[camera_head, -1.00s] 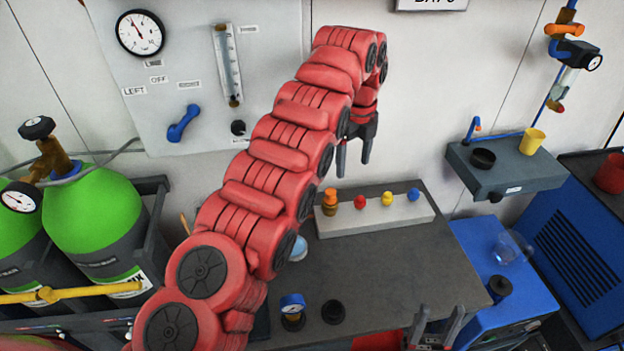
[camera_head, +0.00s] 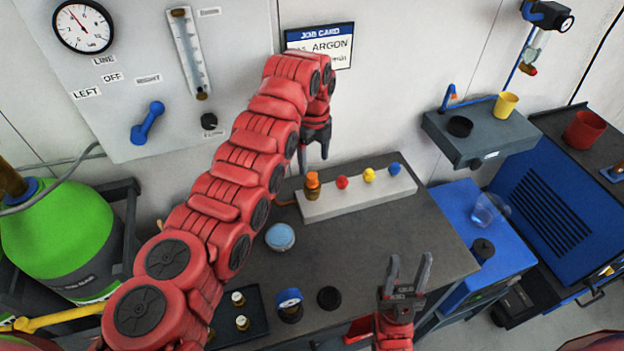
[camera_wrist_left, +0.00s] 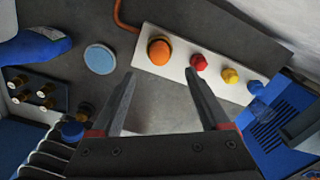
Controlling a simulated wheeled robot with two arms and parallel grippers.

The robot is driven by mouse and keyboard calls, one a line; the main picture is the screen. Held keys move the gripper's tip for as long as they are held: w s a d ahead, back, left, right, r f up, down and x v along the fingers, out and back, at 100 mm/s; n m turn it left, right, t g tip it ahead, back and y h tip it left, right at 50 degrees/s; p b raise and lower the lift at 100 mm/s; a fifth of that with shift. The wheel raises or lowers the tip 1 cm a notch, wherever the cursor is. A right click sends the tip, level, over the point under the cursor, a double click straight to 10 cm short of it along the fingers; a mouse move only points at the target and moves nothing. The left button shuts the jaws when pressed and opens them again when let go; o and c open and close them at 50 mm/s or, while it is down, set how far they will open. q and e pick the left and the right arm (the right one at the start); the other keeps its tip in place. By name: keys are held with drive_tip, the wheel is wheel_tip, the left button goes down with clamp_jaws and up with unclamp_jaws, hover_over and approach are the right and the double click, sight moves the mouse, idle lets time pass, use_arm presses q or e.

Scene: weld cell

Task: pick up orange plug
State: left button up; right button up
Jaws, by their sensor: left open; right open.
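The orange plug (camera_head: 312,179) sits upright on a brass fitting at the left end of a pale block (camera_head: 345,202). In the left wrist view the orange plug (camera_wrist_left: 159,51) lies just beyond the fingertips, between their lines. My left gripper (camera_head: 314,156) is open and empty, its fingers pointing down close above the plug in the head view. The open fingers also show in the left wrist view (camera_wrist_left: 160,74), apart from the plug. My right gripper (camera_head: 409,262) is open and empty, fingers up, over the table's front right part.
Red (camera_head: 342,182), yellow (camera_head: 369,174) and blue (camera_head: 394,169) plugs stand in a row on the same block. A light-blue round thing (camera_head: 280,236), a blue gauge (camera_head: 289,302) and a black ring (camera_head: 329,298) stand on the dark table. The table's middle is clear.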

sight(312, 175)
use_arm(q)
wheel_tip(312, 175, down, 3)
drive_tip(key=shift+r+p, duration=0.2)
drive_tip(key=shift+p, duration=0.25)
drive_tip(key=shift+f+p, duration=0.25)
drive_tip(key=shift+p, duration=0.1)
drive_tip(key=f, duration=0.1)
drive_tip(key=f+p, duration=0.1)
drive_tip(key=f, duration=0.1)
drive_tip(key=shift+w+a+f+p, duration=0.2)
drive_tip(key=shift+w+a+p, duration=0.05)
drive_tip(key=shift+p, duration=0.1)
drive_tip(key=shift+f, duration=0.7)
drive_tip(key=shift+c, duration=0.2)
clamp_jaws()
drive_tip(key=shift+w+r, duration=0.1)
drive_tip(key=shift+r, duration=0.05)
